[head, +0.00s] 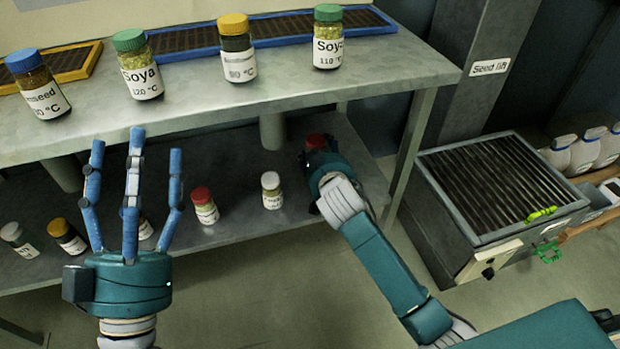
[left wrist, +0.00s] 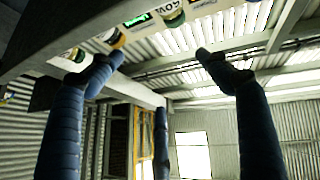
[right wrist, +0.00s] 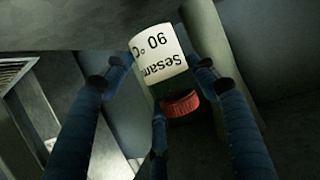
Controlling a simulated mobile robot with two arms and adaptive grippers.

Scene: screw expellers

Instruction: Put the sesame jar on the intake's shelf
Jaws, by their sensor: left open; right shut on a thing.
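The sesame jar, with a white label reading "Sesam... 90 °C" and a red lid, shows in the right wrist view (right wrist: 165,62). In the head view only its red lid (head: 316,141) shows clearly, over the lower bench shelf (head: 250,215). My right gripper (head: 322,160) is shut on this jar; whether the jar touches the shelf cannot be told. My left gripper (head: 136,150) is open and empty, fingers up in front of the bench. A steel box with a slatted grille (head: 500,185) stands right of the bench, below a "Seed lift" sign (head: 490,67).
Several labelled jars, such as a soya jar (head: 328,37), stand on the upper bench top (head: 400,75). More jars, including a white-lidded one (head: 271,190), stand on the lower shelf. A bench leg (head: 408,150) lies between my right gripper and the grille box. White bottles (head: 588,150) stand far right.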

